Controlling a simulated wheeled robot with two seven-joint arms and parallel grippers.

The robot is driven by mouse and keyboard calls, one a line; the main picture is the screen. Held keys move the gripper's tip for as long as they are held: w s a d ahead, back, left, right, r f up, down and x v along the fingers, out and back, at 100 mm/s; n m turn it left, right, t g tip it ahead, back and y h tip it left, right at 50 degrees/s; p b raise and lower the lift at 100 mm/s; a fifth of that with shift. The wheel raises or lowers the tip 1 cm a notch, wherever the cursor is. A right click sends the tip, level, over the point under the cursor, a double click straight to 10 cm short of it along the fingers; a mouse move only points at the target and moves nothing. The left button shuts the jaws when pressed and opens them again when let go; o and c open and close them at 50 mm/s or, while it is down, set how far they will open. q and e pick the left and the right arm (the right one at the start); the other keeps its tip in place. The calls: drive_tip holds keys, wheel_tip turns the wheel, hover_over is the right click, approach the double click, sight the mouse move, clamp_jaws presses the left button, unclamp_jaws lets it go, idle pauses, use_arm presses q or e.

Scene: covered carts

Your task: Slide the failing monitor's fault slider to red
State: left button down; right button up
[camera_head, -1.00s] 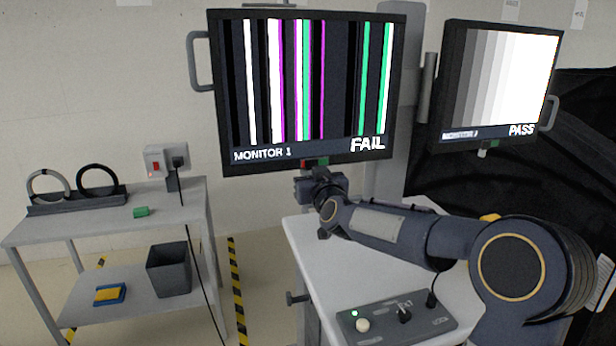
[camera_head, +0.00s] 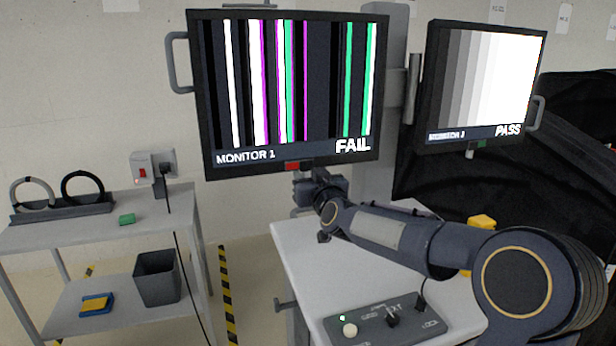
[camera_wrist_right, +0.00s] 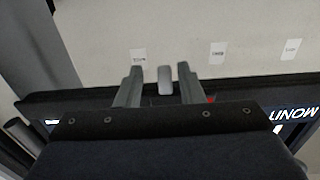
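Monitor 1 (camera_head: 285,90), showing coloured stripes and FAIL, has its fault slider under its bottom edge. The red patch (camera_head: 293,166) of that slider shows; no green shows there. My right gripper (camera_head: 311,173) is at the slider, just right of the red patch. A bit of red (camera_wrist_right: 210,98) shows beside that finger. My left gripper is out of view.
Monitor 2 (camera_head: 480,80) shows grey bars and PASS, with a green patch (camera_head: 482,143) below it. A control box (camera_head: 385,325) sits on the white cart (camera_head: 300,245). A side cart (camera_head: 60,235) with a bin (camera_head: 157,278) stands left. Black cloth covers the right.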

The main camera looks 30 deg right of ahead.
drive_tip(key=b+v, duration=0.1)
drive_tip(key=v, duration=0.6)
idle(0.3)
drive_tip(key=s+a+f+g+y, duration=0.2)
drive_tip(key=s+a+f+g, duration=0.2)
drive_tip(key=s+f, duration=0.3)
drive_tip(key=s+a+f+g+y, duration=0.3)
drive_tip(key=s+a+f, duration=0.4)
drive_tip(key=s, duration=0.6)
drive_tip(key=s+a+f+n+g+y, duration=0.1)
drive_tip(key=s+a+f+g+y, duration=0.2)
drive_tip(key=s+a+f, duration=0.3)
drive_tip(key=s+f+g, duration=0.1)
drive_tip(key=s+f, duration=0.1)
drive_tip(key=s, duration=0.2)
drive_tip(key=shift+s+f+g, duration=0.15)
drive_tip(key=shift+s+g, duration=0.05)
drive_tip(key=shift+g, duration=0.2)
